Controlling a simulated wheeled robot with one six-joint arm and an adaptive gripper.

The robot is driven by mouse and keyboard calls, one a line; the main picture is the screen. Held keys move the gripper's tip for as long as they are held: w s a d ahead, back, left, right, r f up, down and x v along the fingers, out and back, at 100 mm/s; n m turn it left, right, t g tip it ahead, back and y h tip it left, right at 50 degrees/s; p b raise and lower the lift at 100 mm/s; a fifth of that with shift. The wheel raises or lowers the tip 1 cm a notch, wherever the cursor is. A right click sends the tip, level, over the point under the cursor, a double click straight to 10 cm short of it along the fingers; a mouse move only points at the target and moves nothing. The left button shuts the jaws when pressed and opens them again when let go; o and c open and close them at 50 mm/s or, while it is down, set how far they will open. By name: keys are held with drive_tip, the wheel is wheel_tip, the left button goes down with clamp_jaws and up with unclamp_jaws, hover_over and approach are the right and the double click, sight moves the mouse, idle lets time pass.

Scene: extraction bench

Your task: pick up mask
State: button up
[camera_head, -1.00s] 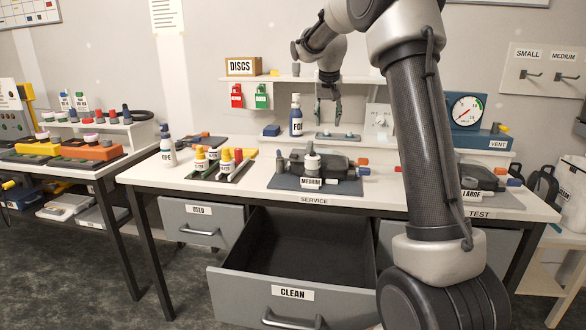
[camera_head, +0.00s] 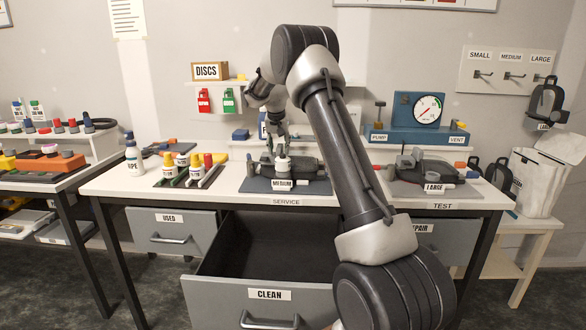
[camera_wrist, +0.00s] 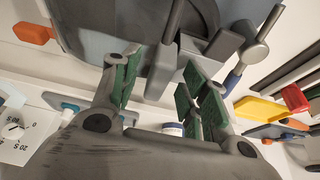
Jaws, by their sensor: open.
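A dark grey mask (camera_head: 306,167) lies on the blue-grey mat (camera_head: 254,186) marked MEDIUM at the service place of the bench. A white-capped round part stands at its front, partly in front of the fingers. My gripper (camera_head: 277,148) is open and points down just above and behind the front part of this mask. In the wrist view, my gripper's green-padded fingers (camera_wrist: 160,74) are spread, with a grey upright block (camera_wrist: 163,66) showing between them. Whether the fingers touch it cannot be told. My forearm hides the mask's right end in the head view.
Another dark mask (camera_head: 428,164) lies on the LARGE mat at right, and one hangs on the wall (camera_head: 546,100). An open CLEAN drawer (camera_head: 210,295) juts out in front, looking empty. Bottles (camera_head: 134,158) and a small tray of tubes stand left of the mat.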

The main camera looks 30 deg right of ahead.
drive_tip(key=shift+c, duration=0.4)
drive_tip(key=shift+r, duration=0.1)
clamp_jaws()
